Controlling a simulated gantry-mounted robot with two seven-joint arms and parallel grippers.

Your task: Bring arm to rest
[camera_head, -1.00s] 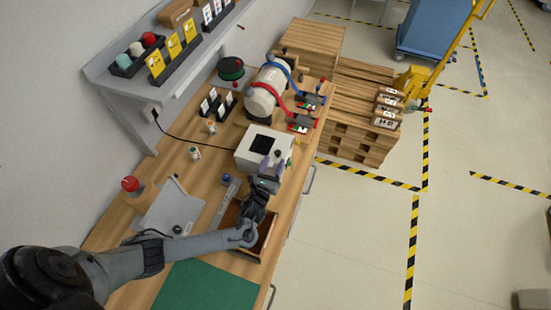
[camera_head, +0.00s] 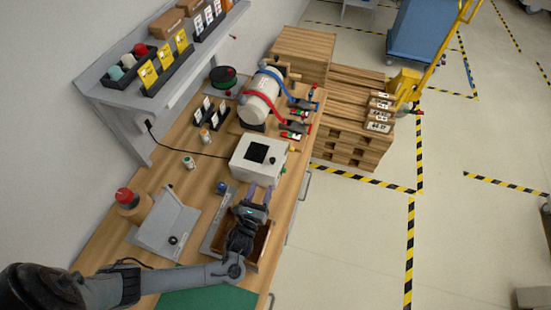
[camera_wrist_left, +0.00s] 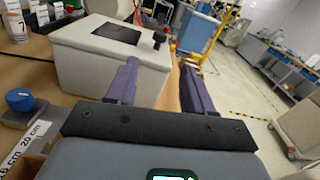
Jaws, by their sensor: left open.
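My left gripper (camera_head: 258,194) is in the head view, above the workbench (camera_head: 196,236) and over a brown wooden tray (camera_head: 262,246). Its two purple fingers are apart with nothing between them, as the left wrist view (camera_wrist_left: 158,88) also shows. The fingers point toward a white box with a dark screen (camera_head: 246,166), which stands just beyond them. In the left wrist view the white box (camera_wrist_left: 85,65) is close behind the left finger; I cannot tell whether they touch. The forearm hides part of the tray and the green mat. My right gripper is not in view.
A blue-capped item (camera_head: 221,187) stands left of the gripper. A grey sloped panel (camera_head: 166,226) and a red-topped button post (camera_head: 131,202) are at the bench's left. A white cylinder with red and blue straps (camera_head: 260,97) is farther back. Open floor lies right.

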